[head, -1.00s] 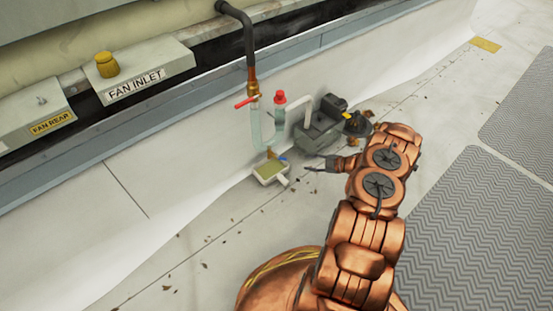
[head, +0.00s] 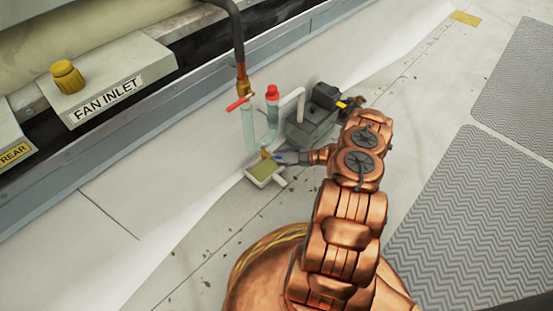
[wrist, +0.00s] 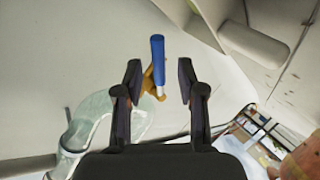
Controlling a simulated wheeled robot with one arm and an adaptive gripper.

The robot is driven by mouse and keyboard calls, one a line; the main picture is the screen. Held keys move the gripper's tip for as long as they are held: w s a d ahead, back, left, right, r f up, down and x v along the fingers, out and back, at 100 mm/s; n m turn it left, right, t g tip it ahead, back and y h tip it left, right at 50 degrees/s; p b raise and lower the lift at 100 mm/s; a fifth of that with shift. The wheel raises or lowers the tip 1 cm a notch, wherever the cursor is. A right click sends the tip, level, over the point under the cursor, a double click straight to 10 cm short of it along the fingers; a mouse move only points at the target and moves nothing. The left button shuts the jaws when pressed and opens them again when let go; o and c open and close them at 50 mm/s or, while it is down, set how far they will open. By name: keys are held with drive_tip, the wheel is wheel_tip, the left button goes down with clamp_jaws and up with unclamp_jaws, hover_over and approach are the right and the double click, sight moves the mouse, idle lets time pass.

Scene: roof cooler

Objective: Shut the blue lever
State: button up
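The blue lever (wrist: 157,52) stands out from a brass valve (wrist: 149,80) in the wrist view. It is long and narrow, with a bare metal part near the valve. My gripper (wrist: 158,76) is open, with one finger on each side of the lever and a gap on both sides. Most of the lever reaches past the fingertips. In the head view my gripper (head: 292,158) is low beside the valve at the foot of the clear tube (head: 250,130); the lever is hard to make out there, largely hidden by the fingers.
A red lever (head: 238,103) sits higher on the copper pipe (head: 242,82). A red cap (head: 272,92) tops the tube's other arm. A shallow pan (head: 264,175) lies below the valve. A grey pump (head: 315,122) stands just behind my gripper. The floor in front is open.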

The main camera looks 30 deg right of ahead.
sight(278, 158)
drive_tip(key=shift+b+x, duration=0.45)
drive_tip(key=shift+x, duration=1.1)
clamp_jaws()
